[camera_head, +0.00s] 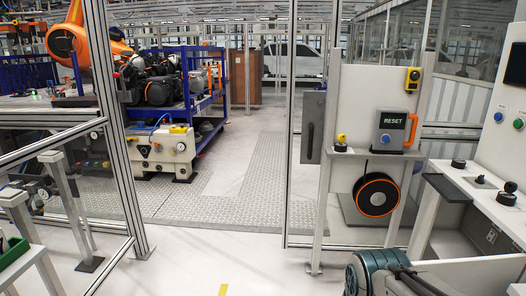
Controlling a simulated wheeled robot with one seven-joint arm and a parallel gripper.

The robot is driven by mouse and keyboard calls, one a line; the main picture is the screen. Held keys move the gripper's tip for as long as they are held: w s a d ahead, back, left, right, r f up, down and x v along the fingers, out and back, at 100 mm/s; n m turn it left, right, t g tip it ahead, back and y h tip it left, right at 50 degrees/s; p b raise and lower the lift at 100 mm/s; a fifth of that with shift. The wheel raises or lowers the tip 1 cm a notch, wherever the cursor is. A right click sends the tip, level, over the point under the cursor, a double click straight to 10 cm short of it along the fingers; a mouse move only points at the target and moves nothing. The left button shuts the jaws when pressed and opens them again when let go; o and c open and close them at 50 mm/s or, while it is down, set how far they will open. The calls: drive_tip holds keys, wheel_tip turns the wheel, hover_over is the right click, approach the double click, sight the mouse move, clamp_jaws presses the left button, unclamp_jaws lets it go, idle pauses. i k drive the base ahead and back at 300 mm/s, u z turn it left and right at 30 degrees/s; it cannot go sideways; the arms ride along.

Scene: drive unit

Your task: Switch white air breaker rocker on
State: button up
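I cannot pick out a white air breaker rocker for sure in the head view. A white console (494,150) at the right edge has blue and green buttons and black knobs. My gripper's fingers do not show, so their state is hidden.
A black and orange reel (376,195) hangs below the RESET box. A metal-framed fence (110,130) stands at left, with an orange robot arm (75,42) and a white machine base (160,150) behind it. A grey door (312,127) is mid-right. The central floor (210,225) is clear.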

sight(491, 237)
drive_tip(key=z, duration=1.3)
drive_tip(key=k, duration=0.5)
drive_tip(key=u, duration=1.6)
drive_tip(key=i, duration=1.4)
drive_tip(key=z, duration=2.5)
